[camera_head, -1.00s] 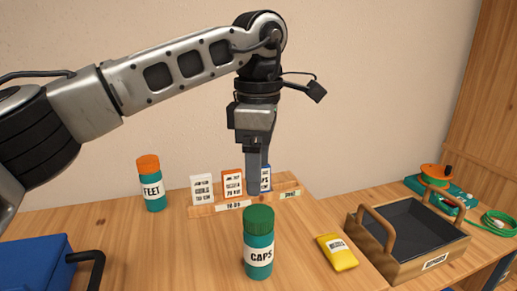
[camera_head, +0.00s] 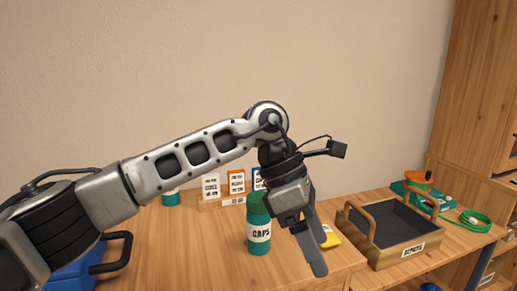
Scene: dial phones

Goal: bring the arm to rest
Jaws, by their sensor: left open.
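My left arm comes in from the left across the view, and my left gripper (camera_head: 316,262) points down and slightly right. It hangs in front of the table, between the green CAPS bottle (camera_head: 259,236) and the wooden tray. Its jaws are open with nothing between them; seen from the side, the fingers overlap. My right gripper is not in view.
The CAPS bottle stands upright just left of the gripper. A yellow packet (camera_head: 331,238) is partly hidden behind the fingers. A handled wooden tray (camera_head: 404,250) stands right. Small cards stand in a wooden rack (camera_head: 212,205) behind. A blue case (camera_head: 70,276) is at lower left.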

